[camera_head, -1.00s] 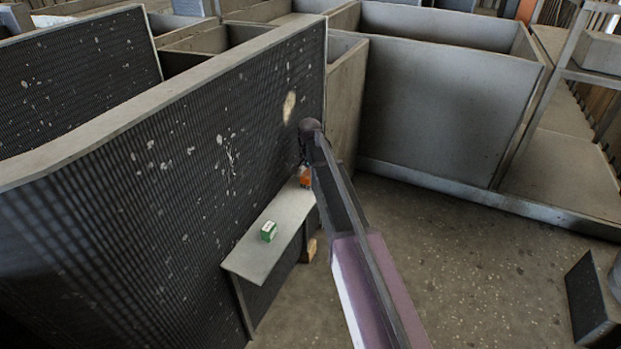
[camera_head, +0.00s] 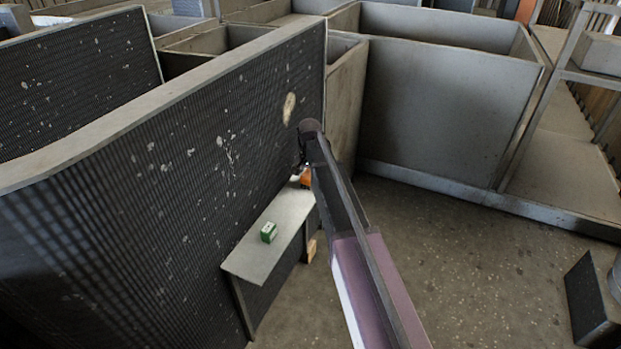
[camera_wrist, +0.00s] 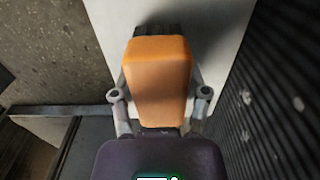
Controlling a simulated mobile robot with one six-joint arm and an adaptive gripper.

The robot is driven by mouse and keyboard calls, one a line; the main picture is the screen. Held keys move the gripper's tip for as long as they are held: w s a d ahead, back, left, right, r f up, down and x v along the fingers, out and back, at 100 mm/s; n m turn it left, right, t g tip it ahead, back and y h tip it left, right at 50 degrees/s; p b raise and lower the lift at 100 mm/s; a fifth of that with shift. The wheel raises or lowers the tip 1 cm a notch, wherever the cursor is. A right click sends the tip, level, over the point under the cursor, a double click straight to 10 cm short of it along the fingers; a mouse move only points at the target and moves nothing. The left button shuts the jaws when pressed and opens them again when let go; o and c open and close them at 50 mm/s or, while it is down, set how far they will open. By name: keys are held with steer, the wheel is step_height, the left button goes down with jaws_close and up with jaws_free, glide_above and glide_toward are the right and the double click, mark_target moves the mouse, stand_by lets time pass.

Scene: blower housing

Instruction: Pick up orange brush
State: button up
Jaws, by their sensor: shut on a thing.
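The orange brush (camera_wrist: 158,75) fills the middle of the wrist view. It has an orange block body and a dark part at its far end. My gripper (camera_wrist: 160,97) is shut on it, one finger on each side; the fingertips are partly hidden by the brush. In the head view the brush (camera_head: 306,178) is a small orange patch at the far end of a narrow grey shelf (camera_head: 255,257), mostly hidden by my arm. I cannot tell whether it touches the shelf.
A green box (camera_head: 268,232) stands nearer on the same shelf. A tall dark ribbed panel (camera_head: 150,200) rises along the shelf's left side. Grey bins (camera_head: 440,110) stand behind. The floor (camera_head: 470,260) right of my arm is mostly clear, with a dark block (camera_head: 590,300) at the far right.

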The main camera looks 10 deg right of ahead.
steer(key=shift+r+p, duration=1.5)
steer(key=shift+r, duration=0.15)
steer(key=s+r+p, duration=0.1)
steer(key=s, duration=1.5)
steer(key=shift+d+r, duration=0.2)
steer(key=shift+d, duration=0.05)
steer(key=o, duration=0.5)
steer(key=shift+c, duration=1.6)
steer(key=shift+d, duration=0.1)
